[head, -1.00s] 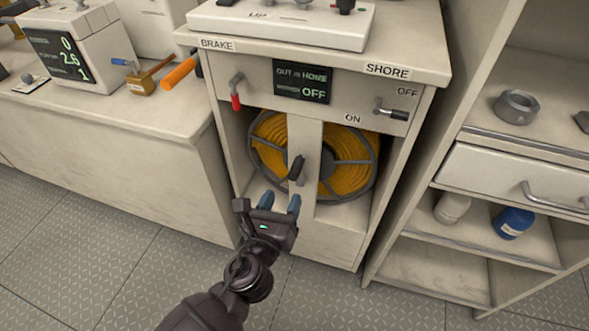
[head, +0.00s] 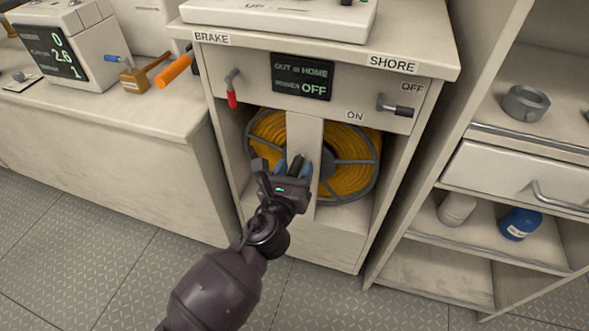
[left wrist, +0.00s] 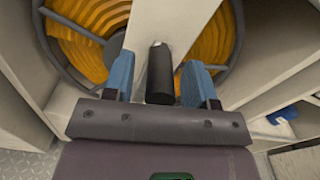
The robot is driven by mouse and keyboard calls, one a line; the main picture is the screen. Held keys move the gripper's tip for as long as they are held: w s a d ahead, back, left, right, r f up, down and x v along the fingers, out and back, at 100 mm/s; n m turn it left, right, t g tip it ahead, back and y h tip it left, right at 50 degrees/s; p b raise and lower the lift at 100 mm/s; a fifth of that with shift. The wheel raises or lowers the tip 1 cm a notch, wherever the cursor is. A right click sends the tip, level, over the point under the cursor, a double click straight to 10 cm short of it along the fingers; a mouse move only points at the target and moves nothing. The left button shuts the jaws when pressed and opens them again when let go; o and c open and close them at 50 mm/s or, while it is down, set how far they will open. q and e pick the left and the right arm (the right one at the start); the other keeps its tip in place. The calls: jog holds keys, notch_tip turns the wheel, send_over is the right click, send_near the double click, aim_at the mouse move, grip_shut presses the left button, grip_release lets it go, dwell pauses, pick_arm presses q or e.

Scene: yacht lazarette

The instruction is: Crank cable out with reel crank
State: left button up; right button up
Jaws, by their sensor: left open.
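The cable reel (head: 350,178), wound with yellow cable, sits in the cabinet behind a pale upright post (head: 304,135). The black grip of the reel crank (head: 297,165) sticks out in front of the post. My left gripper (head: 290,168) is open, with its blue fingers on either side of the crank grip. In the left wrist view the crank grip (left wrist: 160,75) stands between the two fingers (left wrist: 160,82), with gaps visible on both sides. The display (head: 302,77) reads OUT m HOME and POWER OFF. My right gripper is not in view.
The red-tipped brake lever (head: 232,90) hangs at the cabinet's upper left. The shore switch (head: 396,106) is at upper right, between ON and OFF labels. A shelf unit (head: 470,240) with bottles stands close on the right. The floor in front is clear.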

pick_arm(q)
jog(key=shift+c, duration=0.2)
grip_shut()
jog(key=shift+a, duration=0.1)
